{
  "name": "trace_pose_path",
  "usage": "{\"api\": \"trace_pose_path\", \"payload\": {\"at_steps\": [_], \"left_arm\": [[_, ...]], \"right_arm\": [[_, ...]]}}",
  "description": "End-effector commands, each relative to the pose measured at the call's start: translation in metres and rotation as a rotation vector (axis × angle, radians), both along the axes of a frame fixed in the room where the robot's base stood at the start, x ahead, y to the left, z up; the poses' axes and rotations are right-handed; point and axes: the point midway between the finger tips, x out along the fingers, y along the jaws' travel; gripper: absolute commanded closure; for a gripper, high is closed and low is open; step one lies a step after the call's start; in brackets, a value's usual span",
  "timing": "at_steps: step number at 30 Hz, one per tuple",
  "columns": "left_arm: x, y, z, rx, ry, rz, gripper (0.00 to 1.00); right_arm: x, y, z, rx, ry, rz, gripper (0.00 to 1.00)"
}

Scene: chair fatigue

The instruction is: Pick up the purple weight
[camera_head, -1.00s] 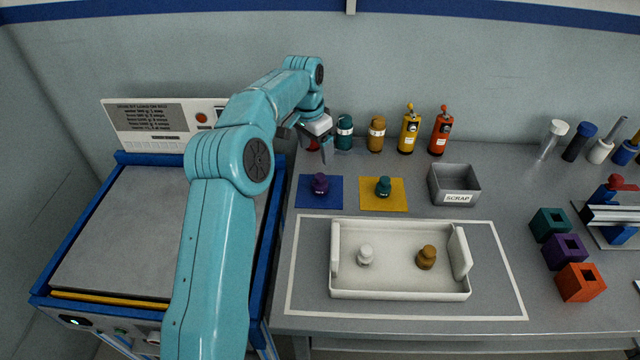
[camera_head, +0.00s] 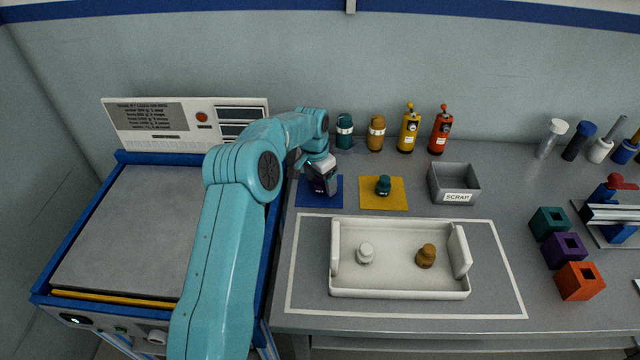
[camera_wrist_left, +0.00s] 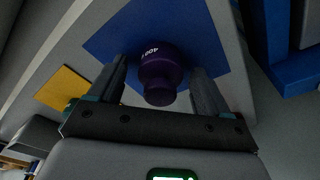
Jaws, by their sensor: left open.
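The purple weight (camera_wrist_left: 162,70) stands on the blue mat (camera_head: 334,200), with a white marking on its side. In the head view my left gripper (camera_head: 324,190) is over the blue mat and hides most of the weight (camera_head: 317,186). In the left wrist view my left gripper (camera_wrist_left: 163,82) is open, with one finger on each side of the weight. I cannot tell whether either finger touches it. My right gripper is not in view.
A teal weight (camera_head: 383,185) stands on the yellow mat (camera_head: 396,205) to the right. A grey scrap bin (camera_head: 476,186) is beyond it. A white tray (camera_head: 400,293) with a white weight (camera_head: 366,253) and a brown weight (camera_head: 426,256) lies in front. Bottles (camera_head: 376,134) stand behind.

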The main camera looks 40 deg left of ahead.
Motion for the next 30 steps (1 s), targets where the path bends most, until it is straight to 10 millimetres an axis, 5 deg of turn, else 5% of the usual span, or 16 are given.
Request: {"api": "trace_pose_path", "payload": {"at_steps": [2,9,20,30], "left_arm": [[0.0,0.0,0.0,0.0,0.0,0.0,0.28],[0.0,0.0,0.001,0.001,-0.002,0.0,1.0],[0.001,0.0,0.01,0.002,-0.003,-0.001,1.0],[0.002,0.0,0.08,0.003,-0.007,0.0,1.0]], "right_arm": [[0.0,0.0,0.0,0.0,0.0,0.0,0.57],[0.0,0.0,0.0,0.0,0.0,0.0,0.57],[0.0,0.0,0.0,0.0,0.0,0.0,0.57],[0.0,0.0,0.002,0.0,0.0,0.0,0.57]]}}
